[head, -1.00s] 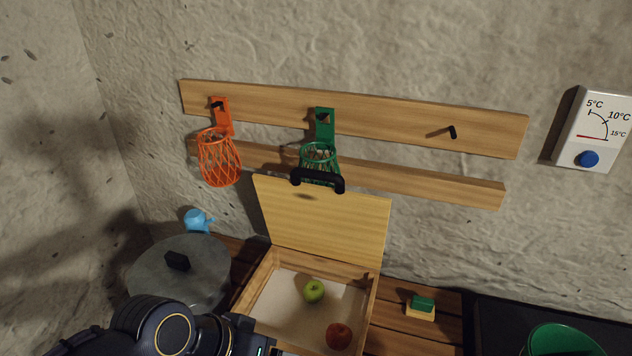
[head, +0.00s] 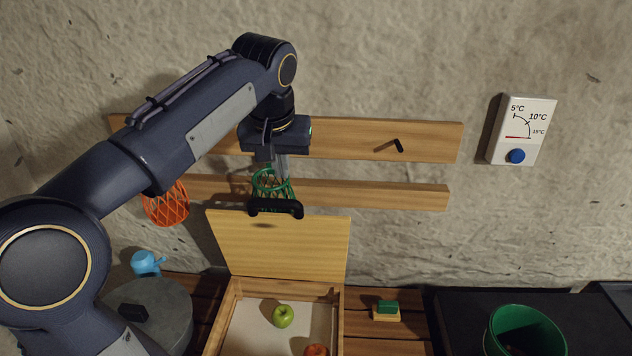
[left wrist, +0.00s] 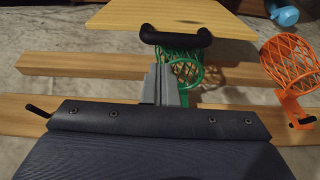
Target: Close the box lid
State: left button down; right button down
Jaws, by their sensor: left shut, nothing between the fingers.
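The wooden box (head: 340,318) stands on the bench with its lid (head: 285,248) raised upright against the wall side. A black handle (head: 275,208) sits on the lid's top edge; it also shows in the left wrist view (left wrist: 176,37). A green apple (head: 283,316) and a red apple (head: 316,350) lie inside the box. My left gripper (head: 281,178) is shut and empty, pointing down just above and behind the handle, in front of the green basket (head: 266,183). In the left wrist view its fingers (left wrist: 164,72) end short of the handle, apart from it. My right gripper is not in view.
An orange net basket (head: 167,206) hangs on the wall boards at left. A green-and-yellow sponge (head: 386,311) and a green bucket (head: 522,335) are at right.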

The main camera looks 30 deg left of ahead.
pick_arm(q)
jog(key=x, duration=0.6)
jog(key=w+x, duration=0.1)
jog(key=x, duration=0.2)
jog(key=shift+w+a, duration=0.2)
jog(key=shift+a, duration=0.15)
